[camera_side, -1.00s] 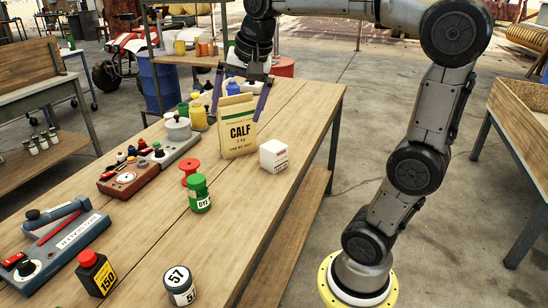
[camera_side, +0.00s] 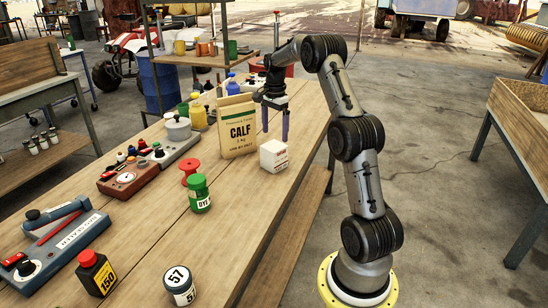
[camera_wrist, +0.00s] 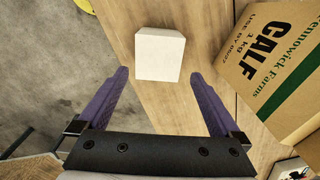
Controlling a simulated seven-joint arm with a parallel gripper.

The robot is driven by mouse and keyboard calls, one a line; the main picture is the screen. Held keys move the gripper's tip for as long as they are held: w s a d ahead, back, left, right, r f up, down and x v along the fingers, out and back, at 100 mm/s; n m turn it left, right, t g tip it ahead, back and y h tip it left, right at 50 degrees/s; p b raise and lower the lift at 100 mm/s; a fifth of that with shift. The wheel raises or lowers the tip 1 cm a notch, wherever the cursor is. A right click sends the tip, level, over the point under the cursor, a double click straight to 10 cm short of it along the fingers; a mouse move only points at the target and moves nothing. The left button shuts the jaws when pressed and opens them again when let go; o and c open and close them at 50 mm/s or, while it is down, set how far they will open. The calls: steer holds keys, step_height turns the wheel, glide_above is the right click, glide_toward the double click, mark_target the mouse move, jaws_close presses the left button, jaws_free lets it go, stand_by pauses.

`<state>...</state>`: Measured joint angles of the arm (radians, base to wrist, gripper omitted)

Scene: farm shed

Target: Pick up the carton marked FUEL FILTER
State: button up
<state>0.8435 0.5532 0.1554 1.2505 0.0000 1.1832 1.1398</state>
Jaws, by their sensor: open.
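A small white carton (camera_side: 273,156) with red print stands on the table near its right edge. Its print is too small to read in the side view. In the wrist view the white carton (camera_wrist: 160,54) shows a blank face, just beyond the fingertips and roughly midway between them. My gripper (camera_side: 275,135) points down behind the carton, with its purple fingers spread. In the wrist view my gripper (camera_wrist: 158,80) is open and empty, and the carton appears apart from both fingers.
A tan CALF bag (camera_side: 237,127) stands close to the left of my gripper; the bag (camera_wrist: 280,65) fills the right of the wrist view. A green DYE bottle (camera_side: 199,193), red spool (camera_side: 188,169) and control boxes stand farther left. The table edge drops off at right.

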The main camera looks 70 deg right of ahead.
mark_target(275, 145)
step_height(275, 145, down, 6)
steer(key=shift+r, duration=0.1)
steer(key=shift+a+f, duration=0.2)
steer(key=shift+f, duration=1.15)
steer(key=shift+a+f, duration=0.15)
steer(key=shift+f, duration=1.15)
steer(key=shift+c, duration=0.3)
steer(key=c, duration=1.1)
steer(key=shift+r, duration=0.1)
